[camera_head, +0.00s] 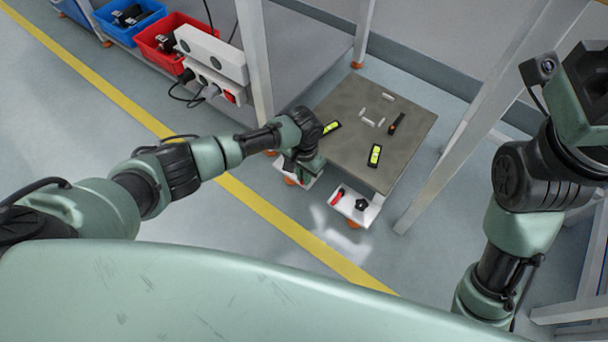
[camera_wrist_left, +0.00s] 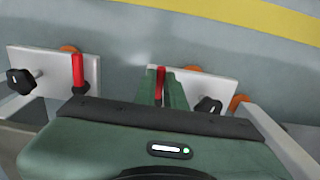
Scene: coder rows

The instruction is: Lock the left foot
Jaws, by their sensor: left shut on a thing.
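The left foot is a white plate with a red lever and a black knob. In the head view its white plate (camera_head: 314,180) is largely hidden behind my left gripper (camera_head: 304,170). In the left wrist view, the plate (camera_wrist_left: 205,86) is on the right with its black knob (camera_wrist_left: 208,106). There my left gripper (camera_wrist_left: 161,88) has its green fingers shut around the red lever (camera_wrist_left: 160,80). The right foot (camera_head: 349,214) has its own red lever (camera_head: 338,196) and black knob (camera_head: 361,205). My right gripper's fingers are out of view.
The grey tabletop (camera_head: 350,107) carries two yellow-green spirit levels (camera_head: 375,155), a dark tool (camera_head: 396,123) and small pale pieces. White posts (camera_head: 255,60) stand beside it. Red (camera_head: 165,35) and blue (camera_head: 126,18) bins are at upper left. Floor in front is clear.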

